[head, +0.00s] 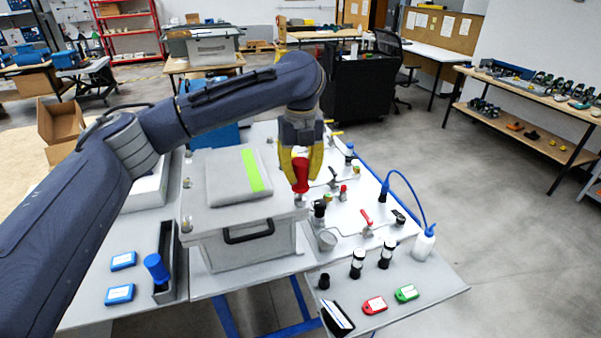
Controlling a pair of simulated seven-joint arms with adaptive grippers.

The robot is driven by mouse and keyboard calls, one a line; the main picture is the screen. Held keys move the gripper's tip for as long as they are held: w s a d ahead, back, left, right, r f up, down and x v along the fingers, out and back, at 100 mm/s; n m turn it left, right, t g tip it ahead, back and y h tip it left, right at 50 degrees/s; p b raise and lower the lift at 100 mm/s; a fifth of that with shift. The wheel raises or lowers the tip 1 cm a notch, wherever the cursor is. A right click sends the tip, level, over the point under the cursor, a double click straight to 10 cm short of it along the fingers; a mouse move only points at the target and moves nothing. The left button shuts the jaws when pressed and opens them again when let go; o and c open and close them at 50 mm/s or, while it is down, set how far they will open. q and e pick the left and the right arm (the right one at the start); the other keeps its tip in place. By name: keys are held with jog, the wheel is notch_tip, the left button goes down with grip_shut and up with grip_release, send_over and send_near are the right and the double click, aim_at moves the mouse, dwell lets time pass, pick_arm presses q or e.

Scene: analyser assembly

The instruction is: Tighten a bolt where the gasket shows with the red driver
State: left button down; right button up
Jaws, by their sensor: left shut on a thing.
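My left gripper (301,170), with yellow fingers, is shut on the red driver (301,178). The driver is held upright over the white panel (342,185), beside the right end of the grey lidded box (245,262). Its red handle shows between the fingers; I cannot tell whether its tip touches anything. The gasket and the bolts are too small or hidden to make out. My right gripper is not in view.
Several small valves, one with a red lever (366,217), stand on the panel. A white bottle (424,243) with a blue tube, black cylinders, and red (374,305) and green (407,293) tags lie right and front.

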aim_at(301, 161)
pick_arm(q)
jog(key=shift+r, duration=0.1)
jog(key=shift+r, duration=2.9)
